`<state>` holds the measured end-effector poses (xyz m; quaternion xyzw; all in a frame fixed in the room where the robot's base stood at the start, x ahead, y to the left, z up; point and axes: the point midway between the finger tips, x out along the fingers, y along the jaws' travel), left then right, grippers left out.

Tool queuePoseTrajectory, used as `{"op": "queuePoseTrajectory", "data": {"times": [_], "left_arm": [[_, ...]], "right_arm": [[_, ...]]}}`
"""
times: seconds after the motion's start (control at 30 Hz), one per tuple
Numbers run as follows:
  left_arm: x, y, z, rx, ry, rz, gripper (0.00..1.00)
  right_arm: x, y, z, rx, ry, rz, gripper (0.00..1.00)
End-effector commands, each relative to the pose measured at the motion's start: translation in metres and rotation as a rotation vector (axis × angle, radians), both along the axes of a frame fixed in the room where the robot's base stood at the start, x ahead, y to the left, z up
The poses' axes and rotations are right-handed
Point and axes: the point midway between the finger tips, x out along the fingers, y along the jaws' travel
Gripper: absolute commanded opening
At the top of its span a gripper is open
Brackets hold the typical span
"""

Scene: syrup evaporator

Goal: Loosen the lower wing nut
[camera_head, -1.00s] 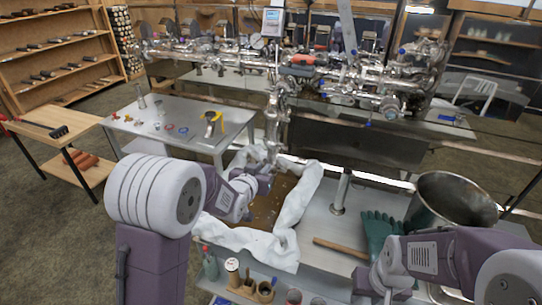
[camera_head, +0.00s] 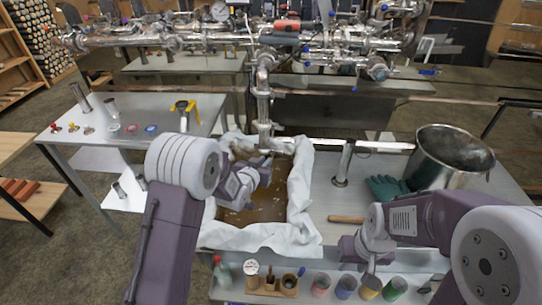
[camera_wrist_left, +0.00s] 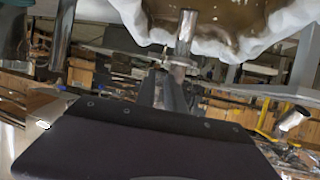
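A steel vertical pipe (camera_head: 263,95) with clamp joints hangs from the pipework over a cloth-lined pan. The lower wing nut cannot be picked out; the lower clamp area (camera_head: 265,128) is small and blurred. My left gripper (camera_head: 264,166) is by the pipe's lower end, above the pan. In the left wrist view, its dark fingers (camera_wrist_left: 168,88) point toward a steel pipe end and flange (camera_wrist_left: 182,62). Contact and finger gap are unclear. My right gripper (camera_head: 370,272) is low at the front edge, away from the pipe; its fingers are too small to judge.
The pan holds brown liquid (camera_head: 262,205) inside white cloth (camera_head: 300,190). To the right are a large pot (camera_head: 437,172), green gloves (camera_head: 385,187) and a wooden handle (camera_head: 346,219). Cups and bottles line the front shelf (camera_head: 410,262). A side table (camera_head: 160,120) holds small parts.

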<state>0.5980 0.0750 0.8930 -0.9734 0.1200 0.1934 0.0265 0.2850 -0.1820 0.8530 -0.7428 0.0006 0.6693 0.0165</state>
Motion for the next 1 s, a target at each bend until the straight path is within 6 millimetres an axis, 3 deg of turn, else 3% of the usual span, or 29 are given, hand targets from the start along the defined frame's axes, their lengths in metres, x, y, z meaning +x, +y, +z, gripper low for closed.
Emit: {"op": "queuePoseTrajectory", "data": {"times": [0.3,0.5,0.83,0.9,1.0], "left_arm": [[0.052,-0.012,-0.022,0.000,0.000,0.001,0.14],[0.076,-0.018,-0.032,0.000,0.000,0.001,0.14],[0.080,-0.019,-0.034,-0.001,0.000,0.001,0.14],[0.080,-0.019,-0.034,-0.001,0.000,0.001,0.00],[0.080,-0.019,-0.034,-0.001,0.000,0.001,0.00]], "right_arm": [[0.000,0.000,0.001,0.000,0.000,0.000,0.36],[0.000,0.000,0.000,0.000,0.000,0.000,0.36],[0.000,0.000,0.000,0.000,0.000,0.000,0.36],[0.000,0.000,0.000,0.000,0.000,0.000,0.36],[0.000,0.000,0.000,0.000,0.000,0.000,0.36]]}}
